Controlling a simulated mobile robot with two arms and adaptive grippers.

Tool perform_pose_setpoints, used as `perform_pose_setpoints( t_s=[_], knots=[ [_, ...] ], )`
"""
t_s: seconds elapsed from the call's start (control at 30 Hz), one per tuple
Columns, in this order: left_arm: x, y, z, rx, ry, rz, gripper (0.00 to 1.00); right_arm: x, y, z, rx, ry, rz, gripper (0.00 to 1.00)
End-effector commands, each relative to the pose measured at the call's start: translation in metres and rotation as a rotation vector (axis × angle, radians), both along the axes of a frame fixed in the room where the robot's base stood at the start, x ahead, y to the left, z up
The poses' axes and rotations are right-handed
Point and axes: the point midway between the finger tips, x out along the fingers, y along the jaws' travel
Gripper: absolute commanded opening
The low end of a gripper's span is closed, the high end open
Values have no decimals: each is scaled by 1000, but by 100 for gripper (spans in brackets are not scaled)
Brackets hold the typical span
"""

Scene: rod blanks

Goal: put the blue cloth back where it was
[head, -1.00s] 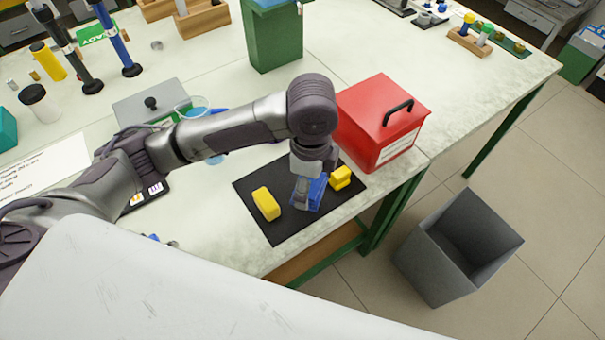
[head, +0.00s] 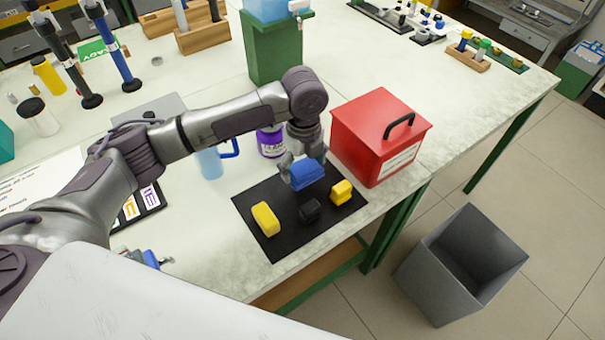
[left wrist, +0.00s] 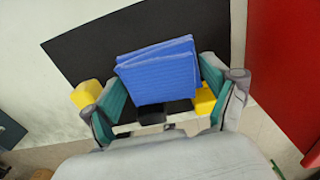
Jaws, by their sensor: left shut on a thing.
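The blue cloth (head: 308,173) is a folded pad held in my left gripper (head: 300,166). In the left wrist view the cloth (left wrist: 158,72) sits between the two teal-lined fingers of the left gripper (left wrist: 158,92), which are shut on it. The cloth is over the black mat (head: 272,240) and looks raised above it. On the mat are a yellow block (head: 265,218) at the left, a small black object (head: 309,210) in the middle and another yellow piece (head: 341,193) at the right. My right gripper is not in view.
A red box (head: 375,140) with a black handle stands just right of the mat. Behind the gripper are a purple-labelled jar (head: 270,143) and a blue-handled mug (head: 209,162). A grey bin (head: 440,282) stands on the floor beyond the table's edge.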

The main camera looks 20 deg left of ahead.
Motion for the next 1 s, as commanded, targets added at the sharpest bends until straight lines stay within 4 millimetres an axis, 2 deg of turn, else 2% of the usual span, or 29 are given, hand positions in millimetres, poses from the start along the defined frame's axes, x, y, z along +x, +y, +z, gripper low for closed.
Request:
perform_pose_setpoints(
  t_s=[0.17,0.4,0.77,0.8,0.87,1.0],
  knots=[
    [3,4,-9,0,2,-1,58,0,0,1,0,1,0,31],
    [3,4,-41,2,2,0,58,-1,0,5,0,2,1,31],
    [3,3,-46,1,0,-1,58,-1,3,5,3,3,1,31],
    [3,3,-46,1,-1,-1,91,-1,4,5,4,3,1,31],
    [3,3,-46,1,-1,-1,100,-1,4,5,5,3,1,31],
    [3,3,-46,1,-1,-1,100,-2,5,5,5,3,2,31]
  ],
)
